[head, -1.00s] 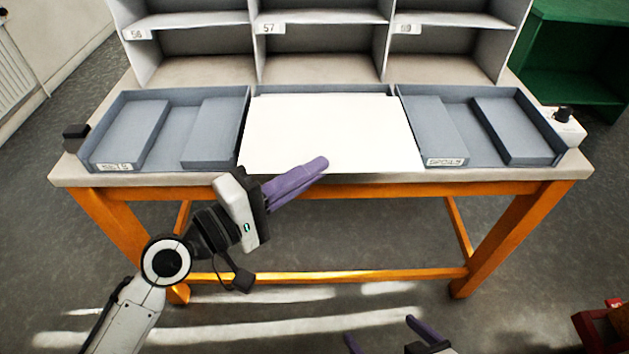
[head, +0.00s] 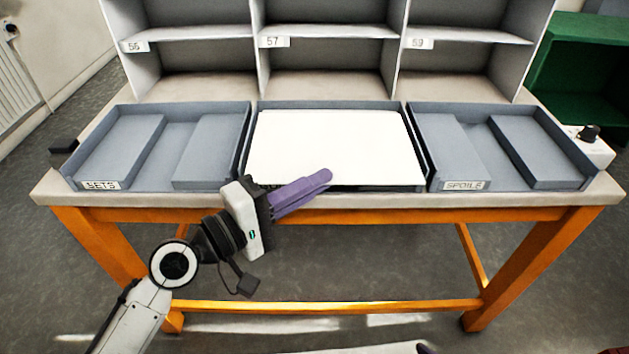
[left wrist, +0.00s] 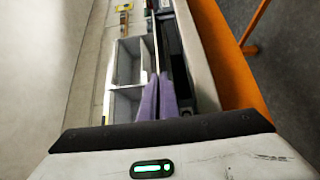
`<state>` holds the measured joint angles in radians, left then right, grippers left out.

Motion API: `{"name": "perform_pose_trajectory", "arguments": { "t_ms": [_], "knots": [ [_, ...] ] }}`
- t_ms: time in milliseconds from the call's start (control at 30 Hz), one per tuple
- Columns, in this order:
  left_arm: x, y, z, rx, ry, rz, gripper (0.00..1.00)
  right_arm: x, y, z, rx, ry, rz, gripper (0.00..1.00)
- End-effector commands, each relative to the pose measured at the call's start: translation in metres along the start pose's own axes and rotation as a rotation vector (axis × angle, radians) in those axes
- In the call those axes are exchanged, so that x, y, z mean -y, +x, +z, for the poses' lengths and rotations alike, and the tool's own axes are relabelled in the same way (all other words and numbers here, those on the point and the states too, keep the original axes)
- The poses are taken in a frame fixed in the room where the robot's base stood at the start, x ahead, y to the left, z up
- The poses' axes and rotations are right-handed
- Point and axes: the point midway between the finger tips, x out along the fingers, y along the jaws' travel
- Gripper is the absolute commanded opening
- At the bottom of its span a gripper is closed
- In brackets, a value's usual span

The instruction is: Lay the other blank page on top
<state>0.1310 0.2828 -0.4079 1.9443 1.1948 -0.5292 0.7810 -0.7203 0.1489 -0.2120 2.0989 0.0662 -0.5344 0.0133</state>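A blank white page (head: 335,140) lies flat over the middle grey tray (head: 252,150), between the side trays. It covers nearly all of the tray's inside, so what is beneath is hidden. A dark gap shows under its front edge. My left gripper (head: 322,178) has its purple fingers closed on that front edge. In the left wrist view the left gripper (left wrist: 157,75) shows closed fingers with the page (left wrist: 152,45) as a thin pale line beyond them.
A tray labelled SETS (head: 180,140) stands at left and one labelled SPOILS (head: 480,150) at right. Numbered pigeonholes (head: 325,32) stand behind. A small box with a black knob (head: 588,140) sits at the right table end. A dark block (head: 64,146) is at the left end.

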Motion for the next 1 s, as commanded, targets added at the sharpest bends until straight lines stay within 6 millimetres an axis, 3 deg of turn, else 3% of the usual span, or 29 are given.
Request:
{"name": "perform_pose_trajectory", "arguments": {
  "t_ms": [133, 267, 300, 633, 767, 1000],
  "knots": [
    [0.0, 0.0, 0.0, 0.0, 0.0, 0.0, 0.0, 0.0, 0.0, -0.001, -0.002, 0.001, -0.001, 1.0],
    [0.0, 0.0, 0.0, 0.0, 0.0, 0.0, 0.22, 0.0, 0.0, 0.0, -0.001, 0.001, -0.001, 1.0],
    [0.0, 0.0, 0.0, 0.0, 0.0, 0.0, 0.23, 0.001, 0.0, 0.0, 0.0, 0.001, -0.001, 1.0],
    [0.001, -0.005, 0.0, -0.001, -0.001, -0.002, 0.23, 0.002, 0.001, 0.002, 0.003, 0.009, -0.001, 1.0],
    [0.002, -0.023, 0.0, -0.001, 0.0, -0.004, 0.23, 0.002, 0.002, 0.003, 0.004, 0.01, -0.001, 1.0],
    [0.003, -0.071, 0.0, 0.0, 0.001, -0.005, 0.23, 0.002, 0.006, 0.007, 0.001, 0.015, -0.002, 1.0]
  ]
}}
